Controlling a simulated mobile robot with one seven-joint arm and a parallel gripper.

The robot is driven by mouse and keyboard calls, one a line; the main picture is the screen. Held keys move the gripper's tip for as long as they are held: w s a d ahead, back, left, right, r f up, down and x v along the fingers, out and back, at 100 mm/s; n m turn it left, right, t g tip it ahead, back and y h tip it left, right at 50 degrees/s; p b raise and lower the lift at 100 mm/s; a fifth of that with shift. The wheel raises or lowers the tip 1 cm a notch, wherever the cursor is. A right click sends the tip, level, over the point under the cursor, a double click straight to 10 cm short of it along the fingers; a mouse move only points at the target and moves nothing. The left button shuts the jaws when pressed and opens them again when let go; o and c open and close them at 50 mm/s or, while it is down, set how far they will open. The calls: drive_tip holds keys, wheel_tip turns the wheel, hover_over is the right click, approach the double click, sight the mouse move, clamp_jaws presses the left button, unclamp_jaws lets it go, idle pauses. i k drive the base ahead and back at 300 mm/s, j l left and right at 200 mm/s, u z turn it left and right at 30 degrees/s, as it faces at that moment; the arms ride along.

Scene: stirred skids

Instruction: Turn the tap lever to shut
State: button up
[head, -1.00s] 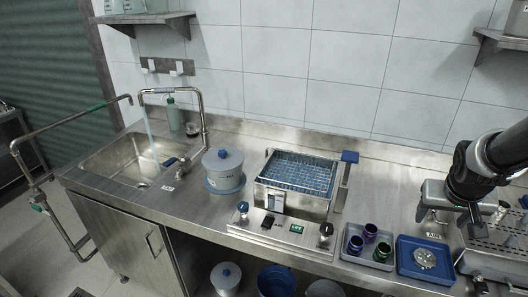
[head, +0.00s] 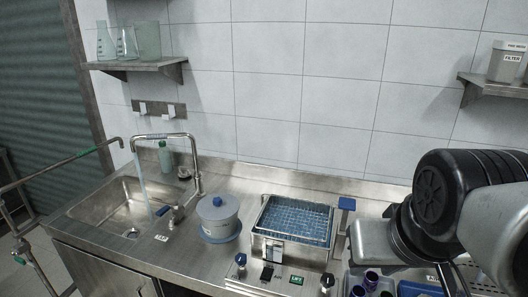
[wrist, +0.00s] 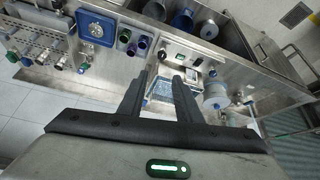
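The tap (head: 165,136) is a bent steel pipe at the sink, on the left of the head view. A stream of water (head: 141,170) falls from its spout into the sink basin (head: 112,212). The lever, with a blue grip (head: 163,211), sticks out to the left from the tap's base, low over the basin's right edge. My gripper (wrist: 159,86) shows in the wrist view with its two dark fingers apart and nothing between them. My arm is at the far right of the head view, well away from the tap; the fingers are not clearly seen there.
A lidded pot (head: 218,219) stands just right of the tap. A glassware shelf (head: 135,66) hangs above the sink.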

sight(176, 205)
drive_tip(key=j+z, duration=0.45)
drive_tip(key=j, duration=2.6)
